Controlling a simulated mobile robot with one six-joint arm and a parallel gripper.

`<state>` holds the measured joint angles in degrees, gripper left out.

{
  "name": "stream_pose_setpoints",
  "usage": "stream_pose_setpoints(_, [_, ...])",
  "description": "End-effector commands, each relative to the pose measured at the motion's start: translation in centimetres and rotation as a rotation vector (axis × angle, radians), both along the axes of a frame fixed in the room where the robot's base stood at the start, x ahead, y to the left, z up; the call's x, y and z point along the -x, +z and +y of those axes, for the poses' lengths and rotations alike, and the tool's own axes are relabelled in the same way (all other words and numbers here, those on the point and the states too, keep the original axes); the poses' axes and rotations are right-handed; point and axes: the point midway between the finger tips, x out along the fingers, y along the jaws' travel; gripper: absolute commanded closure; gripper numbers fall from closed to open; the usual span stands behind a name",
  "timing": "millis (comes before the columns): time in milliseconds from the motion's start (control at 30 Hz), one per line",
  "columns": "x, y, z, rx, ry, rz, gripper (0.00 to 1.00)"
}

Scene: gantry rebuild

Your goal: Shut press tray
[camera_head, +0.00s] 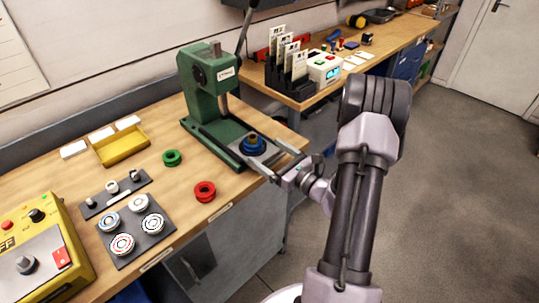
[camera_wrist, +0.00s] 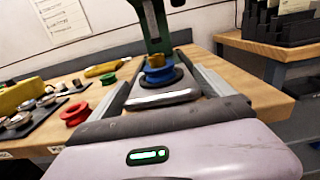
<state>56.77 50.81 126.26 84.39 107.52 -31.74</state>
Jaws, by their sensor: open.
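The green press (camera_head: 205,88) stands on the wooden bench, and its lower part shows in the wrist view (camera_wrist: 153,25). Its grey metal tray (camera_wrist: 163,98) sticks out at the front of the base, forward of the ram. A blue ring with a brass piece (camera_head: 253,144) sits on the tray; both also show in the wrist view (camera_wrist: 158,70). My gripper (camera_head: 266,151) is open at the tray's front, one finger on each side of it. I cannot tell whether the fingers touch the tray.
A red ring (camera_head: 204,191) and a green ring (camera_head: 172,158) lie left of the tray. A yellow bin (camera_head: 121,147), a dark pad with several discs (camera_head: 137,232) and a yellow control box (camera_head: 42,251) are farther left. A rack (camera_head: 287,72) stands behind right.

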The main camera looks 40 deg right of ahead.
Motion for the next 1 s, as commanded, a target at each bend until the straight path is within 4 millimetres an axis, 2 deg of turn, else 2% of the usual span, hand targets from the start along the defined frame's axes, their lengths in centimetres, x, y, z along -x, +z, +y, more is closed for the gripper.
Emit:
stream_pose_setpoints(167, [0.0,0.0,0.0,0.000,0.000,0.000,0.08])
stream_pose_setpoints(200, [0.0,0.0,0.0,0.000,0.000,0.000,0.12])
stream_pose_setpoints(600, [0.0,0.0,-0.1,0.001,-0.002,0.000,0.91])
stream_pose_setpoints(767, [-1.0,0.1,0.0,0.002,-0.001,-0.001,0.92])
stream_pose_setpoints(1000, [-6.6,0.2,0.4,0.004,0.000,-0.002,0.92])
